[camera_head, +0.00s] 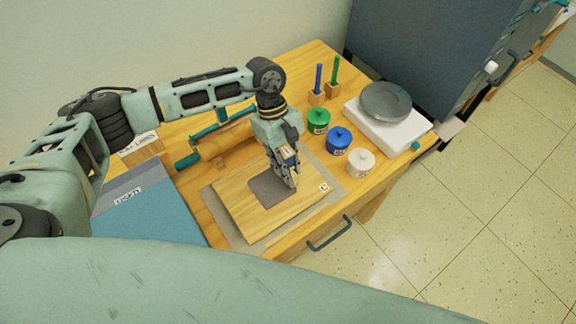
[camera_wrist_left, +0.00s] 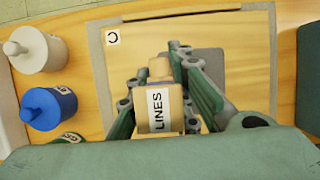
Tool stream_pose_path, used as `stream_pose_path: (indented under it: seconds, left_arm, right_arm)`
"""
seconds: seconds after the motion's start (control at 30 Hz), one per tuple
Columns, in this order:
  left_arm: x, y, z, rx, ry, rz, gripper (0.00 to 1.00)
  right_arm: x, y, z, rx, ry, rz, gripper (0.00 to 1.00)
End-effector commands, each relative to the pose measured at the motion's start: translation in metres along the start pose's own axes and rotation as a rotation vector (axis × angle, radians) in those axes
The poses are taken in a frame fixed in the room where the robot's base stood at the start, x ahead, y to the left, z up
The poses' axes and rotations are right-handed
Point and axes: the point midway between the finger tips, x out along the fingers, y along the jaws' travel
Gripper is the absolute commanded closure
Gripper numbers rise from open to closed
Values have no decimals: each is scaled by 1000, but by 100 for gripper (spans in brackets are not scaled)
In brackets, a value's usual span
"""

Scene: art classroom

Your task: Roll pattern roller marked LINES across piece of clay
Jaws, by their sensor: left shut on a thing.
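My left gripper (camera_head: 288,178) is shut on the pattern roller marked LINES (camera_wrist_left: 157,108), a light wooden piece with a white label. Its two fingers show on both sides of it in the left wrist view (camera_wrist_left: 165,85). The piece of clay (camera_head: 266,193) is a flat grey slab on a wooden board (camera_head: 236,212); it also shows in the left wrist view (camera_wrist_left: 211,57). The gripper is over the clay's right part in the head view. The roller's lower end is hidden, so I cannot tell whether it touches the clay. My right gripper is not in view.
A rolling pin with teal handles (camera_head: 225,138) lies behind the board. Green (camera_head: 318,122), blue (camera_head: 338,140) and white (camera_head: 361,163) lidded jars stand to the right. A white scale (camera_head: 398,133) is farther right. A blue-grey mat (camera_head: 150,217) lies left.

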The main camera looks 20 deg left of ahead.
Motion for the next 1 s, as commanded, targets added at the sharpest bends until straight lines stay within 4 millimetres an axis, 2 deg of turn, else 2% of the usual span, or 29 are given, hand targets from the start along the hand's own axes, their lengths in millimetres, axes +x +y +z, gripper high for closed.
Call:
stream_pose_path:
  seconds: [1.0]
  left_arm:
    - [2, -31, -2, -1, 1, -3, 100]
  right_arm:
    - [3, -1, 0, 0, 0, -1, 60]
